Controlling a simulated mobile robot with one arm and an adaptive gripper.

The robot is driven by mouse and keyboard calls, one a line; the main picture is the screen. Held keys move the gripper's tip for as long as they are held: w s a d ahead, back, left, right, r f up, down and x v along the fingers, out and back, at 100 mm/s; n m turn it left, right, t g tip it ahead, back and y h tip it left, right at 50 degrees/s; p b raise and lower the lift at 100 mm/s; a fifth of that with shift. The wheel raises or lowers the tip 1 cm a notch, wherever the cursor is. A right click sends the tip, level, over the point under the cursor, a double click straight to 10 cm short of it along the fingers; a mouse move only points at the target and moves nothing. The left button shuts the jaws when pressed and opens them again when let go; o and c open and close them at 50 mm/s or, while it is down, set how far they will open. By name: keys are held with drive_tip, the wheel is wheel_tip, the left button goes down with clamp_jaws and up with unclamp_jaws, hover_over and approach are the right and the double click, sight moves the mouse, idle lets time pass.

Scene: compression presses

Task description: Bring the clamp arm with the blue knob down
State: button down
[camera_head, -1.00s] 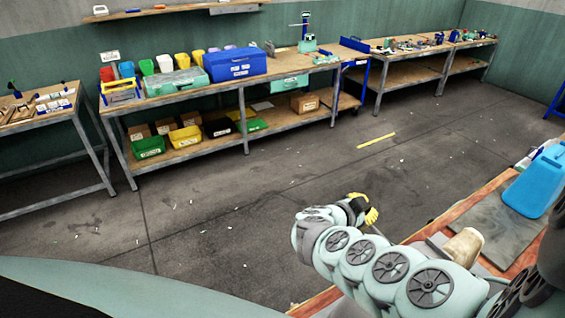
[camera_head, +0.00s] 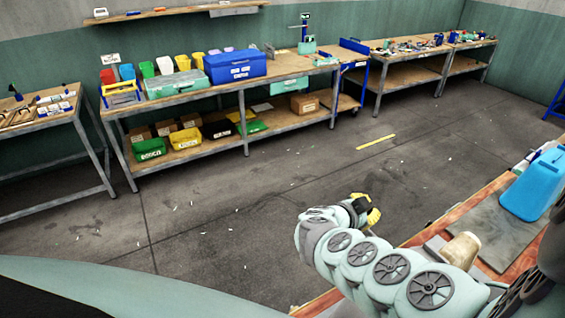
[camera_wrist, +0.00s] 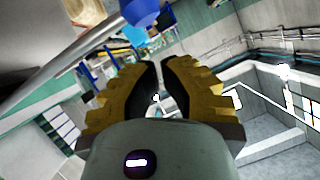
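My gripper (camera_head: 371,211), with yellow and black fingers, is above the floor, just left of the near bench. In the wrist view its fingers (camera_wrist: 161,66) lean in towards each other, with a narrow gap and nothing seen held between them. How far they are open is unclear. A rounded blue thing (camera_wrist: 140,10) shows at the top edge of the wrist view, apart from the fingers. I cannot tell whether it is the blue knob. No clamp arm can be made out for certain in either view.
The near wooden bench (camera_head: 413,240) at right carries a grey mat (camera_head: 497,232), a beige rounded object (camera_head: 462,249) and a blue container (camera_head: 533,187). A long bench with bins and a blue case (camera_head: 235,66) stands at the back.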

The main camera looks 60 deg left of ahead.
wheel_tip(320, 180, up, 2)
drive_tip(key=shift+r+p, duration=0.2)
drive_tip(key=shift+p, duration=0.4)
drive_tip(key=p+v, duration=0.4)
drive_tip(key=v, duration=0.5)
drive_tip(key=shift+s+a+f, duration=0.25)
drive_tip(key=shift+s+a, duration=0.15)
